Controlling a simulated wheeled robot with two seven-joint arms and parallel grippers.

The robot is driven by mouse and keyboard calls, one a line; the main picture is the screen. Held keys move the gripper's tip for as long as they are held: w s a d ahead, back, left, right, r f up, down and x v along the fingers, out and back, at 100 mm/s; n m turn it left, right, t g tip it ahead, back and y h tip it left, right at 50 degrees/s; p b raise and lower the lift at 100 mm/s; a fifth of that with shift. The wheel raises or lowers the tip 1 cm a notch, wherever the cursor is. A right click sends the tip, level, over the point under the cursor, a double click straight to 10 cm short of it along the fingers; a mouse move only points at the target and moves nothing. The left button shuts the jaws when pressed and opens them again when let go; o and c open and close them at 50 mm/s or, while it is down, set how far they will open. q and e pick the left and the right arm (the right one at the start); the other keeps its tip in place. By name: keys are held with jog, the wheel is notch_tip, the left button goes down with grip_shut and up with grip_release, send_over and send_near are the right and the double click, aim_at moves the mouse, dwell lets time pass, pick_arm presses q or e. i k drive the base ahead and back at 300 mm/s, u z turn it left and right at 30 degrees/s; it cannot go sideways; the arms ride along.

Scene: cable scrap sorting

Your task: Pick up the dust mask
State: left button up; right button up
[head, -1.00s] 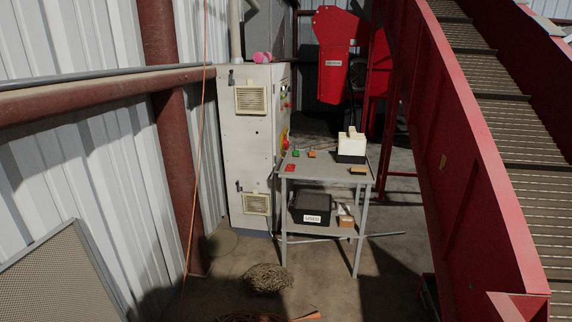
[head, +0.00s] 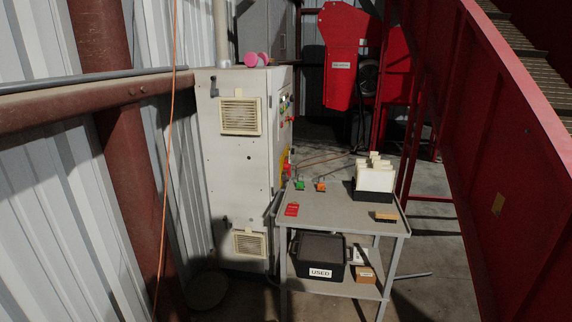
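I cannot make out a dust mask for certain in the head view. A small white item (head: 359,256) lies on the lower shelf of the grey cart (head: 335,213), right of a black bin (head: 318,254) labelled USED; it is too small to identify. A pink thing with a pale part (head: 256,59) sits on top of the pale cabinet (head: 232,165); its kind is unclear. Neither of my grippers is in view.
The cart top holds green (head: 299,185), orange (head: 320,187) and red (head: 291,209) pieces, a black holder with cream cards (head: 374,181) and a tan block (head: 386,217). A red conveyor frame (head: 500,150) borders the right, a corrugated wall (head: 50,200) the left.

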aim_at(251, 60)
jog(key=z, duration=0.45)
jog(key=i, duration=1.55)
